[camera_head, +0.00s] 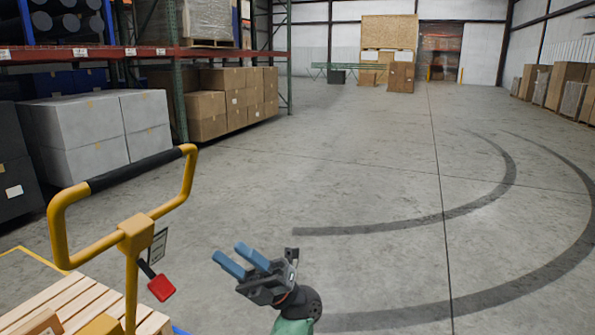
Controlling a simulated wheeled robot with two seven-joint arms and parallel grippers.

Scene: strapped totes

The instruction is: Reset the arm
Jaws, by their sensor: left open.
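My left gripper (230,254) shows at the bottom middle of the head view. Its two blue fingers are apart and point up and to the left, with nothing between them. A short dark wrist and a green part of my arm (293,327) show below it at the frame's lower edge. The gripper is above bare concrete floor, to the right of the yellow pallet jack handle (135,235), and apart from it. My right gripper is not in view.
The handle has a red tag-like piece (161,288) near the gripper. A wooden pallet (75,299) with cardboard boxes is at the lower left. Shelving (180,54) with boxes stands at left. The floor (385,195) is clear ahead and right.

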